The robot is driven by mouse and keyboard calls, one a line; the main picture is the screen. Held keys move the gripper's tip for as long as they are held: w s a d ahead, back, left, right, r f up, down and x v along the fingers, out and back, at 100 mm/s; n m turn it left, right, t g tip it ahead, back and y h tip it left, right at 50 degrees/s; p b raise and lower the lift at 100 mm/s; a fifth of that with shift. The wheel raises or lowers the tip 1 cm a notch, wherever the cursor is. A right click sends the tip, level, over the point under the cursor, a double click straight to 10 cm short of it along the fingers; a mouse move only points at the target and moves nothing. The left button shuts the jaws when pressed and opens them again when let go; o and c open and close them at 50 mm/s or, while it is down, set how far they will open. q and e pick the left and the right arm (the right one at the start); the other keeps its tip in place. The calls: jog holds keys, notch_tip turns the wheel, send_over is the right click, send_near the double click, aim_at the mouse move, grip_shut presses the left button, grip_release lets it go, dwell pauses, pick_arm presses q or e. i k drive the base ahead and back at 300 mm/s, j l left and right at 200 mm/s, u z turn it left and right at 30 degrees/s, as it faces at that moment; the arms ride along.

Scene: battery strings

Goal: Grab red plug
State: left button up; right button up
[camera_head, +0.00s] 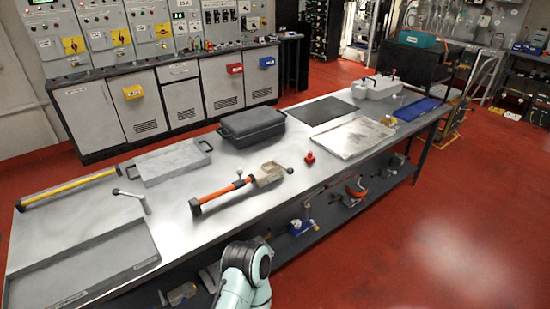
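A small red plug (310,158) stands on the long metal workbench (215,212), right of the bench's middle and near its front edge. It is small in this view, so its fine shape is hard to tell. Nothing is touching it. Part of one of my arms shows at the bottom edge, in front of the bench and well apart from the plug. Neither of my grippers is in view.
An orange-and-black tool (218,194) lies left of the plug. A dark case (252,126) stands behind it, and a silver tray (352,138) lies to its right. A grey tray (85,262) fills the near left end. Red floor lies open at right.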

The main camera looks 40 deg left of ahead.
aim_at(311, 159)
jog(key=u, duration=1.3)
jog(key=i+l+u, duration=0.1)
jog(key=u, duration=0.35)
jog(key=l+u, duration=0.2)
jog(key=u, duration=0.25)
jog(key=i+l+u, duration=0.1)
jog(key=u, duration=0.3)
jog(key=l+u, duration=0.3)
jog(key=l, duration=0.25)
jog(key=l+u, duration=0.35)
jog(key=l, duration=0.25)
jog(key=k+l+u, duration=0.15)
jog(key=l, duration=0.4)
jog(key=l+u, duration=0.15)
jog(key=l, duration=0.35)
jog(key=k+l, duration=0.1)
jog(key=l, duration=0.65)
jog(key=k+l, duration=0.15)
jog(key=l, duration=0.2)
